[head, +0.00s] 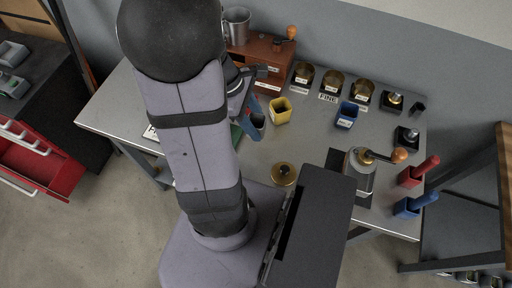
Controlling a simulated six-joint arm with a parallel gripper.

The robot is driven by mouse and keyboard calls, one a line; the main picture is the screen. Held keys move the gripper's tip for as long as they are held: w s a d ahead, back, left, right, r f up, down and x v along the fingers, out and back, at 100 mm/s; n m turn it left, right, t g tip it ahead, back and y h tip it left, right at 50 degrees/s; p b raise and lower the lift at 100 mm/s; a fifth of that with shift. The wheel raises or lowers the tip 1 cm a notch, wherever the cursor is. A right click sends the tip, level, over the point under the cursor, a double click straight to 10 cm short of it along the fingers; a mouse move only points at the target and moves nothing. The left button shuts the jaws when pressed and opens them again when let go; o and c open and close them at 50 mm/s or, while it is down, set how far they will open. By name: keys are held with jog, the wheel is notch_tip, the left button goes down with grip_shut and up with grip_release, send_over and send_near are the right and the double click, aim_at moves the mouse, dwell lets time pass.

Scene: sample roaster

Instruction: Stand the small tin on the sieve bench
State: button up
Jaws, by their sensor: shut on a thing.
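My gripper (249,112) is over the left half of the grey bench, largely hidden behind my own arm. It is shut on a small blue-grey tin (257,121) with a dark open top. I cannot tell from this view whether the tin touches the bench top. A yellow square tin (280,111) stands just right of it, and a blue labelled one (347,115) farther right. No label reading sieve bench is legible; the steel-topped bench (310,140) carries a "FINE" label (328,98) at its back.
Several dark cups of brown contents (333,80) line the back. A wooden box (262,52) and metal jug (237,25) stand back left. A brass-lidded round pot (284,174) is in front.

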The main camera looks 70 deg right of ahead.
jog(key=shift+m, duration=0.6)
jog(key=shift+f, duration=5)
jog(key=shift+f+b, duration=0.1)
jog(key=shift+b, duration=0.25)
jog(key=o, duration=1.1)
jog(key=shift+r, duration=0.25)
jog(key=v, duration=1.1)
jog(key=shift+r, duration=0.4)
jog(key=shift+w+d, duration=0.1)
jog(key=shift+d, duration=0.05)
